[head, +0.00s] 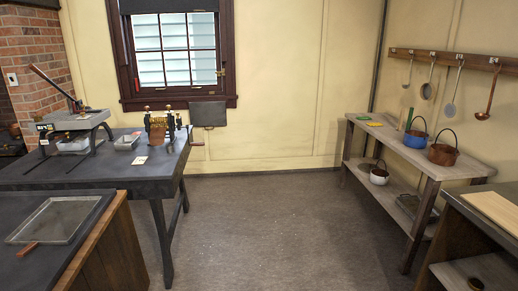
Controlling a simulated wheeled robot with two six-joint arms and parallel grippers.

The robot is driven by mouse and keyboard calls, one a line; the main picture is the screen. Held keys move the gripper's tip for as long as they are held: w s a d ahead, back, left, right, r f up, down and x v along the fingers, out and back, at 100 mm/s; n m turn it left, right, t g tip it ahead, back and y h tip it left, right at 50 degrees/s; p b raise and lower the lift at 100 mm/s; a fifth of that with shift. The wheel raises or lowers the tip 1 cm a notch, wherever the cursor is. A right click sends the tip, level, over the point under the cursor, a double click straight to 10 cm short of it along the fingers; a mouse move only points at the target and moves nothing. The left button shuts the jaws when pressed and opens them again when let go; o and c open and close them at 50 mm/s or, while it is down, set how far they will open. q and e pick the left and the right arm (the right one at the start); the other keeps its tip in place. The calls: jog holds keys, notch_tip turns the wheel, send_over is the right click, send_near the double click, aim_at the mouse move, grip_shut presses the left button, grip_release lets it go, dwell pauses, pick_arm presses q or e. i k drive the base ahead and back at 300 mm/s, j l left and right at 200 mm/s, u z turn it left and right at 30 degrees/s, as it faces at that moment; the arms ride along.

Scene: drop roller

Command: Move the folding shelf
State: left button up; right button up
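A dark grey flat panel (208,113), which looks like the folding shelf, stands roughly upright at the right end of the dark worktable (100,176), against the wall below the window's right corner. A thin arm or handle (197,144) shows below it near the table edge. How the panel is joined to the table is too small to tell. A roller machine (160,126) with brass-coloured rollers stands on the table just left of the panel. Neither of my grippers is in view.
A counter with a metal tray (55,220) is at the front left. A lever device (75,118) stands on the worktable's left. A wooden shelf unit (458,170) holds pots at the right, beside another counter (478,215). The floor (265,225) between is clear.

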aim_at(202, 114)
jog(key=i+j+u, duration=0.15)
jog(key=i, duration=1.15)
jog(key=i+u, duration=0.1)
jog(key=i, duration=1.2)
jog(key=i+l+u, duration=0.15)
jog(key=i, duration=1.15)
jog(key=i+l+u, duration=0.1)
jog(key=i+u, duration=0.15)
jog(key=i, duration=0.2)
jog(key=i+l+u, duration=0.25)
jog(key=i, duration=0.2)
jog(key=i+l+z, duration=0.1)
jog(key=i+l, duration=0.15)
jog(key=i, duration=0.15)
jog(key=i+l, duration=0.15)
jog(key=i, duration=0.25)
jog(key=l+z, duration=0.05)
